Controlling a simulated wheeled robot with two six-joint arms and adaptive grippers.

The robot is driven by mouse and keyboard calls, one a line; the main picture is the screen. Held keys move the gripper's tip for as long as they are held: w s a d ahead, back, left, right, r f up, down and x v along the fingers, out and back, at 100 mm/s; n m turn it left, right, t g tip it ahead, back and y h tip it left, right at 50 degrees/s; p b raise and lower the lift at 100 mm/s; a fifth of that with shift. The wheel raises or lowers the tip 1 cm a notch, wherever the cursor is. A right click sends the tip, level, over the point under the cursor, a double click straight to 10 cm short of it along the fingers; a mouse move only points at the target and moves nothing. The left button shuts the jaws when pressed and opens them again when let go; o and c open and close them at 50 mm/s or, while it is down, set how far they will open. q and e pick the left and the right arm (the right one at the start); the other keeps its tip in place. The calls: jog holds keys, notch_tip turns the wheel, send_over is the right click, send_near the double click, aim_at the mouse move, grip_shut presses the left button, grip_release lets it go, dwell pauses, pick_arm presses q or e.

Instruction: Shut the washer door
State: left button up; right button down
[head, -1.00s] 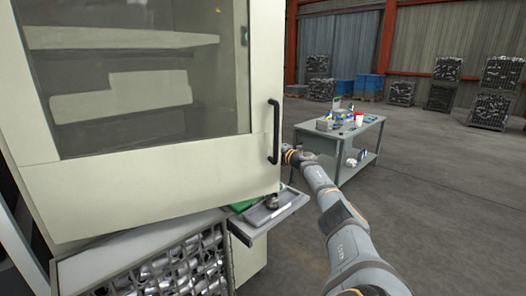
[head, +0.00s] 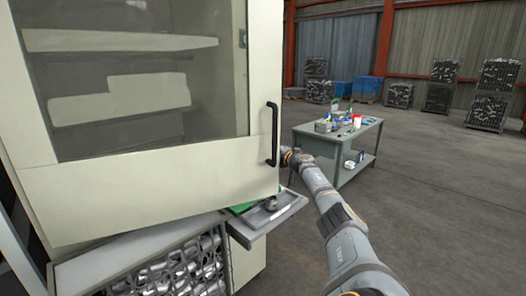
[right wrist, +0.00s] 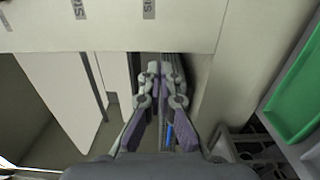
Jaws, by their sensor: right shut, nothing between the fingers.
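The washer door (head: 150,190), a cream panel with a large window, fills the left of the head view. It appears ajar, with my right arm reaching past its free right edge. Its black handle (head: 272,134) is upright near that edge. My right gripper is hidden behind the door in the head view. In the right wrist view the right gripper (right wrist: 162,70) is shut and empty, its tips near the lower edge of a pale labelled panel (right wrist: 110,28). Whether it touches the door I cannot tell. My left gripper is out of view.
Below the door, a grey shelf (head: 288,205) with a green tray juts out, and a crate of metal parts (head: 180,268) stands lower. A green tray (right wrist: 300,95) also shows in the right wrist view. A workbench (head: 365,137) stands behind my right arm. The floor at right is clear.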

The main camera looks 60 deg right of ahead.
dwell(0.3)
notch_tip(320, 180, up, 10)
dwell(0.4)
